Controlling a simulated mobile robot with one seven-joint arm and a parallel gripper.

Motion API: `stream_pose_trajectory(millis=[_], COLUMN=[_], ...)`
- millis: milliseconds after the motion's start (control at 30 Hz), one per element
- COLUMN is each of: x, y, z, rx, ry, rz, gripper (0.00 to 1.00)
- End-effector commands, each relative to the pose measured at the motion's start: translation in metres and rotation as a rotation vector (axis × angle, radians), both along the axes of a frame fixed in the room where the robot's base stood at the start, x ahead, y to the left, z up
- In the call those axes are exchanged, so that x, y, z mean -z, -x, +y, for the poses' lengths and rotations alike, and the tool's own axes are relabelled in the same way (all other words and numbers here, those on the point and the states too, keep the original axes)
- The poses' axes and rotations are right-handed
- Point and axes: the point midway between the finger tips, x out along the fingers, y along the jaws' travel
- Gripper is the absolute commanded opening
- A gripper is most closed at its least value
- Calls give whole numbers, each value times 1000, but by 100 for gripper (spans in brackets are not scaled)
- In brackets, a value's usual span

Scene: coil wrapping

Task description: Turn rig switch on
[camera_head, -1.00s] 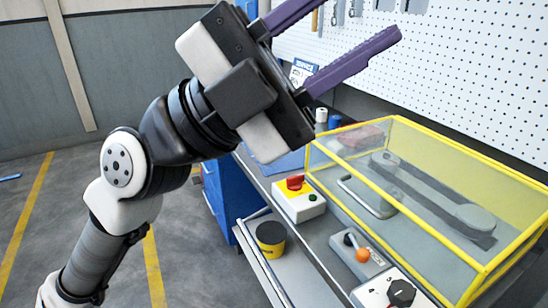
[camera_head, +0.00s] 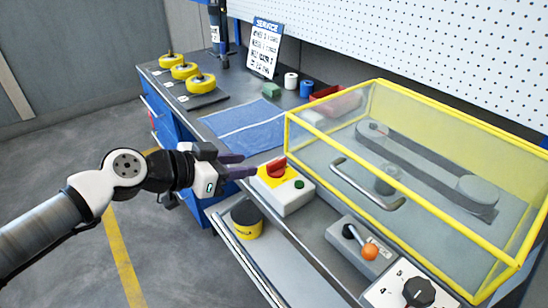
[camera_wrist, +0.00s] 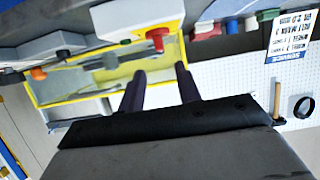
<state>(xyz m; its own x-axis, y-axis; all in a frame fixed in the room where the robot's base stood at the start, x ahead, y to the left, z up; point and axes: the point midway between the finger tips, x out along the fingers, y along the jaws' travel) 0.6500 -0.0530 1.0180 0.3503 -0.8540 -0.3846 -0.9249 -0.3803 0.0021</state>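The rig switch is a red rotary handle (camera_head: 277,168) on a yellow plate, on top of a white box (camera_head: 290,197) with a green button (camera_head: 299,184). My gripper (camera_head: 242,165) is just left of the handle in the head view, its purple fingers pointing toward it. The fingers are apart with nothing between them. In the wrist view, which looks upside down, the red handle (camera_wrist: 155,38) appears just beyond the fingertips (camera_wrist: 160,69). I cannot tell whether a fingertip touches it.
A yellow-framed clear guard (camera_head: 380,84) over a belt rig stands right of the switch. A lever box with an orange knob (camera_head: 369,251) and a dial box (camera_head: 418,291) sit in front. A yellow-black tub (camera_head: 247,222) is below. Yellow wheels (camera_head: 201,83) lie at the back left.

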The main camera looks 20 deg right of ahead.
Motion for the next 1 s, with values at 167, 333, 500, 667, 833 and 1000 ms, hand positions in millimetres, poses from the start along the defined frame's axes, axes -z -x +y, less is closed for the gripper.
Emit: stream_pose_trajectory(millis=[167,333,500,667,833,1000], x=[12,24,33,37,38,38], y=[-12,-24,-31,-35,-36,-36], z=[-34,-60,-78,-86,-87,-87], rx=[7,5,4,2,1,1], ry=[0,0,0,1,1,1], rz=[0,-1,-3,-3,-3,-3], gripper=[34,34,34,34,34,31])
